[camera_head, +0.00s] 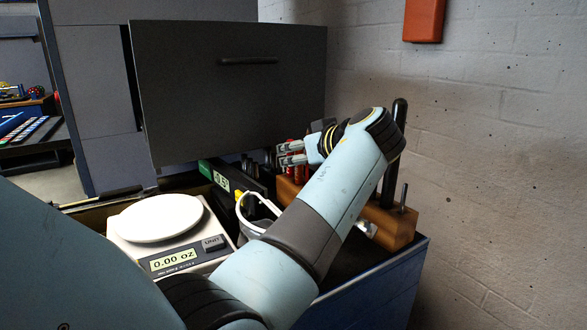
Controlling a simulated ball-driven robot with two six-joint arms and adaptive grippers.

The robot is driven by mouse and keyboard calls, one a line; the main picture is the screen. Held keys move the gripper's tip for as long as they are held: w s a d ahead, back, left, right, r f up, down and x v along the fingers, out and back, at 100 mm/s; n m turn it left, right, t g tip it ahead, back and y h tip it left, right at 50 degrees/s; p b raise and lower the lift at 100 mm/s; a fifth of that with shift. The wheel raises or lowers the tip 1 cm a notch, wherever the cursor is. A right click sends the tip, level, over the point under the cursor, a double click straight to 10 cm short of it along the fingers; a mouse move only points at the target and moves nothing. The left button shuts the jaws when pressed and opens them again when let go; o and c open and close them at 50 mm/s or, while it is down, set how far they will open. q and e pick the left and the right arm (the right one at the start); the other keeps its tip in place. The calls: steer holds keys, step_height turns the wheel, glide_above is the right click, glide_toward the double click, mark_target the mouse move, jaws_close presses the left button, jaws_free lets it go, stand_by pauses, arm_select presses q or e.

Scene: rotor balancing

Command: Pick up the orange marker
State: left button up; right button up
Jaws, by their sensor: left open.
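My left gripper (282,154) is open, its two fingers pointing left, above the back of a wooden tool rack (396,228). I see nothing between the fingers. Several red-orange upright pieces (296,174) show just below and behind the gripper. I cannot tell whether one of them is the orange marker, and no marker is clearly visible elsewhere. My own arm covers much of the rack and the bench in front of it. My right gripper is not in view.
A scale (172,262) with a white round pan reads 0.00 OZ at the left. A white-rimmed container (246,222) stands between scale and arm. A grey cabinet panel with a handle (230,90) is close behind the gripper. A brick wall (500,150) is at right.

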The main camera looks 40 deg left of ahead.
arm_select(q)
steer(key=shift+s+d+r, duration=0.1)
steer(key=shift+d+r, duration=0.05)
steer(key=shift+d, duration=0.1)
steer(key=shift+a, duration=0.1)
steer(key=c, duration=0.5)
jaws_close()
steer(key=shift+r, duration=0.25)
step_height(320, 180, up, 9)
steer(key=shift+f+b, duration=0.1)
steer(key=shift+b, duration=0.4)
steer(key=shift+r, duration=0.3)
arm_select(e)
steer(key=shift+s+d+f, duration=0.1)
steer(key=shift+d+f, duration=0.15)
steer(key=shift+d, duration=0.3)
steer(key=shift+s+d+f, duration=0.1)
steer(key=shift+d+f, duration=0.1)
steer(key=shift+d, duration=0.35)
arm_select(q)
steer(key=shift+c, duration=1.6)
jaws_free()
